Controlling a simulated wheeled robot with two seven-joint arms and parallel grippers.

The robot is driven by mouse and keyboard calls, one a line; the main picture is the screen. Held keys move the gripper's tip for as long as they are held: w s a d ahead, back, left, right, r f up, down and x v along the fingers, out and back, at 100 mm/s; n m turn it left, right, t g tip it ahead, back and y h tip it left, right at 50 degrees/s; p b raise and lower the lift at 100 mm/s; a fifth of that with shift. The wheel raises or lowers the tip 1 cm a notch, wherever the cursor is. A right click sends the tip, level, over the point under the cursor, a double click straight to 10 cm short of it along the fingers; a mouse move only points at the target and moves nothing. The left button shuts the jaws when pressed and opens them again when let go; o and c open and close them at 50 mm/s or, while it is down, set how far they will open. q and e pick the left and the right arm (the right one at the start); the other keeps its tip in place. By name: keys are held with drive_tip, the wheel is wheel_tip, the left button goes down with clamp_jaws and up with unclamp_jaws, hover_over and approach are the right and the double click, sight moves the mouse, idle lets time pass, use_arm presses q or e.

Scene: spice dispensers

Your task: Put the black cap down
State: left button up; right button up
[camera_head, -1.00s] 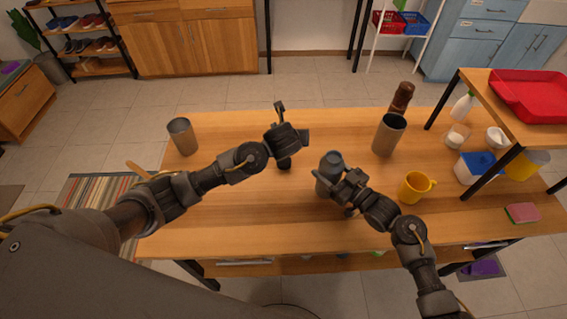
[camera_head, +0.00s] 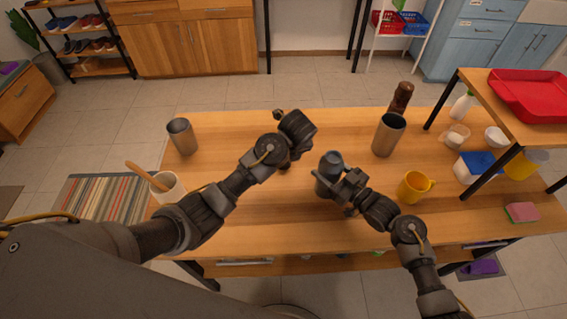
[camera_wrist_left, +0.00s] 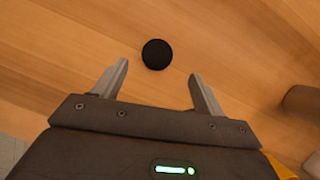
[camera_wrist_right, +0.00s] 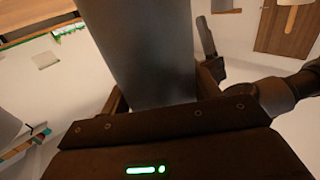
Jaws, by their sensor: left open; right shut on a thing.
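The black cap (camera_wrist_left: 157,54) is a round dark disc on the bare wood in the left wrist view. It lies flat on the table, just beyond the fingertips of my left gripper (camera_wrist_left: 159,71) and apart from them. The left fingers are open and empty. In the head view the left hand (camera_head: 297,130) is over the middle of the table, and I cannot make out the cap there. My right gripper (camera_head: 340,184) is shut on a grey metal dispenser (camera_head: 328,166), which also fills the middle of the right wrist view (camera_wrist_right: 148,50).
Metal canisters stand at the left (camera_head: 182,136) and back right (camera_head: 388,135). A yellow mug (camera_head: 412,188) stands right of my right gripper. A white cup (camera_head: 167,188) with a wooden utensil is near the left edge.

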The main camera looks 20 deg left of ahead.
use_arm(q)
drive_tip(key=shift+s+x, duration=0.2)
drive_tip(key=shift+x, duration=3.2)
drive_tip(key=shift+a, duration=0.1)
drive_tip(key=shift+c, duration=0.2)
drive_tip(key=c, duration=1.1)
drive_tip(key=shift+r, duration=0.1)
wheel_tip(320, 180, up, 10)
drive_tip(key=shift+f, duration=0.1)
